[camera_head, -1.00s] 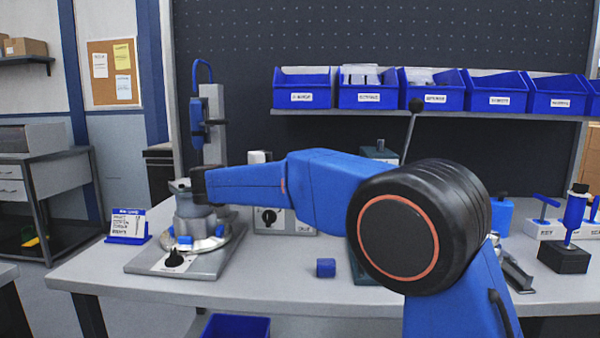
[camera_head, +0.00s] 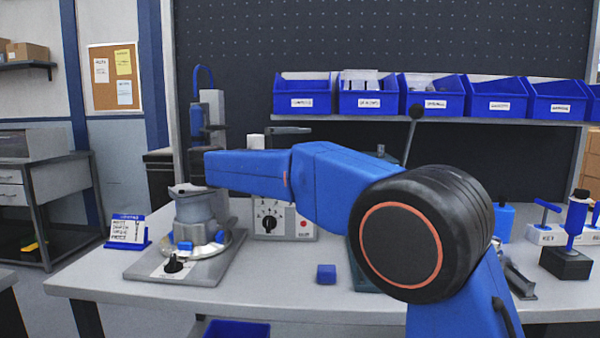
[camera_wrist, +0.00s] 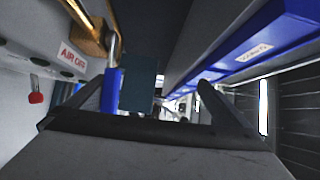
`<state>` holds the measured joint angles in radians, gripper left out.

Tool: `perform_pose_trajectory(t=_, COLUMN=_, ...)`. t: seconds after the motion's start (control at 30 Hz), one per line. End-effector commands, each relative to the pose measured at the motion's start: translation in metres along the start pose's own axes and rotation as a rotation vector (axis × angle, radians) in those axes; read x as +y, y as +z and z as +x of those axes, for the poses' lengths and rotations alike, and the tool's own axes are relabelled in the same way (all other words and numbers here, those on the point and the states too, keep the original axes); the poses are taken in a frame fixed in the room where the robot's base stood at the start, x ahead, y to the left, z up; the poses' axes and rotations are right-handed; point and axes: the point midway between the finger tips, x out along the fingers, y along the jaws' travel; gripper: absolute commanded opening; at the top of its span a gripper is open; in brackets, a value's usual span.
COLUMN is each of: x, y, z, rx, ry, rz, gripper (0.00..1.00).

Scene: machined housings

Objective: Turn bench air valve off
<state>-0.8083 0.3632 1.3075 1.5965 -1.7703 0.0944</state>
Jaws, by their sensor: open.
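In the wrist view, the bench air valve is a brass-coloured body (camera_wrist: 90,30) at upper left, with a blue lever grip (camera_wrist: 112,90) hanging below it on a metal stem. A white label with red lettering that starts "AIR" (camera_wrist: 72,57) is beside it. My gripper (camera_wrist: 150,85) is open, its two dark fingers spread across the wrist view. The blue grip appears just inside the left finger. I cannot tell whether they touch. In the head view I cannot make out the valve, and the fingers are not clearly seen around my blue arm.
A red tag (camera_wrist: 36,92) hangs left of the label. Blue bins (camera_head: 371,95) line the shelf (camera_head: 420,117) above the bench. A fixture with a round metal body (camera_head: 196,212) stands at bench left. A small blue block (camera_head: 326,274) and a grey control box (camera_head: 300,228) are on the bench.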

Motion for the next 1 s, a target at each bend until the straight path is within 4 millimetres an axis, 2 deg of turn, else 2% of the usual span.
perform_pose_trajectory(t=0.03, x=-0.018, y=-0.003, z=0.001, rx=-0.001, ry=-0.008, rz=0.017, gripper=0.82)
perform_pose_trajectory(t=0.1, x=-0.029, y=-0.003, z=0.001, rx=-0.002, ry=-0.009, rz=0.019, gripper=0.83)
perform_pose_trajectory(t=0.23, x=-0.043, y=-0.004, z=0.002, rx=-0.004, ry=-0.008, rz=0.021, gripper=0.83)
perform_pose_trajectory(t=0.4, x=-0.049, y=-0.004, z=0.002, rx=-0.005, ry=-0.008, rz=0.021, gripper=0.83)
perform_pose_trajectory(t=0.6, x=-0.049, y=-0.004, z=0.003, rx=-0.004, ry=-0.008, rz=0.022, gripper=0.83)
perform_pose_trajectory(t=0.63, x=-0.012, y=0.006, z=-0.001, rx=0.003, ry=0.018, rz=-0.038, gripper=0.82)
perform_pose_trajectory(t=1.0, x=-0.012, y=0.007, z=-0.019, rx=0.005, ry=0.017, rz=-0.041, gripper=0.82)
